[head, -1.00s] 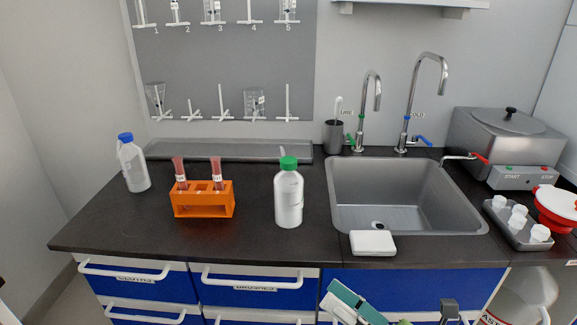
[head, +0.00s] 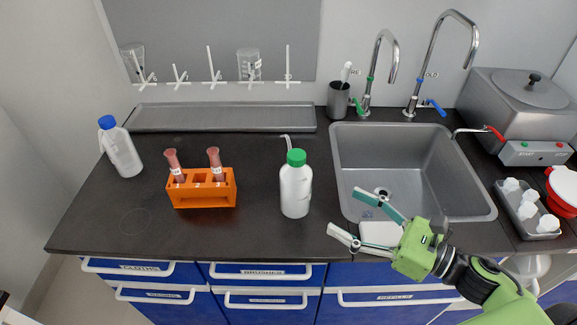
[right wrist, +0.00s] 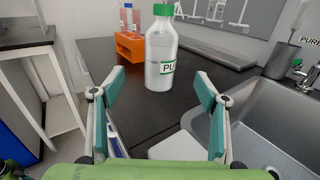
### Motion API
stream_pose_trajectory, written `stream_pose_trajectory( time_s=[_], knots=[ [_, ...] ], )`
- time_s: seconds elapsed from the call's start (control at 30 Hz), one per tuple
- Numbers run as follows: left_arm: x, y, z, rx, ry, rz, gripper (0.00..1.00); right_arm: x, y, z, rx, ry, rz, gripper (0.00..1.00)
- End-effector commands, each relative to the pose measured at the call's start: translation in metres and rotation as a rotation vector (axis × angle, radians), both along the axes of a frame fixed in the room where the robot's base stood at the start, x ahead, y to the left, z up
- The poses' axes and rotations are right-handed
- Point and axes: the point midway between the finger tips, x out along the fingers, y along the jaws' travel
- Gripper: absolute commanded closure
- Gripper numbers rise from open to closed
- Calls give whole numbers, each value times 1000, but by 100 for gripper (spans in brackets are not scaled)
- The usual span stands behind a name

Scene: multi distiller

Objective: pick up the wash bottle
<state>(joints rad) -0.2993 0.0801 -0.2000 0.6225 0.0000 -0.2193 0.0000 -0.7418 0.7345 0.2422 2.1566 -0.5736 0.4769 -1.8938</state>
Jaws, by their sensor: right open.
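A white wash bottle with a green cap (head: 295,190) stands upright on the dark counter, left of the sink. A second white bottle with a blue cap (head: 122,155) stands at the counter's left end. My right gripper (head: 345,211) is open and empty, right of the green-capped bottle and apart from it, near the front of the sink. In the right wrist view, the green-capped bottle (right wrist: 161,50) stands ahead, between the spread fingers (right wrist: 160,78) in the picture. My left gripper is not in view.
An orange rack (head: 203,198) with red-filled tubes stands left of the green-capped bottle. A white block (head: 380,234) lies at the sink's front edge, by my right gripper. The sink (head: 390,185) is on the right. The counter front left is clear.

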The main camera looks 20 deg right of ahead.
Motion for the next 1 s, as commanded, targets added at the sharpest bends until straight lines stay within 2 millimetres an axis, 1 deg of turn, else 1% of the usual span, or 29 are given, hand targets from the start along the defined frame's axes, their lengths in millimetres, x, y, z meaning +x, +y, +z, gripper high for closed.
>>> stream_pose_trajectory(
  time_s=[0.03, 0.17, 0.4, 0.6, 0.7, 0.87, 1.0],
  knots=[
    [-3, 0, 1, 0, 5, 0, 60, 1, 1, 0, -2, 0, 0, 32],
    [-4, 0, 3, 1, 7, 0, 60, 11, 8, 2, -3, -4, 2, 32],
    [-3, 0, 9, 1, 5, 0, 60, 38, 30, 3, -3, -5, 2, 32],
    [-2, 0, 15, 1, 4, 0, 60, 57, 45, 2, -1, -3, 0, 32],
    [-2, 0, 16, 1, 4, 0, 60, 63, 50, 1, -2, -3, -1, 32],
    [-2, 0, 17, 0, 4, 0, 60, 67, 54, 0, -3, -1, 0, 32],
    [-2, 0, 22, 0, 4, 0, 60, 75, 59, 1, -2, -2, -1, 32]
  ],
)
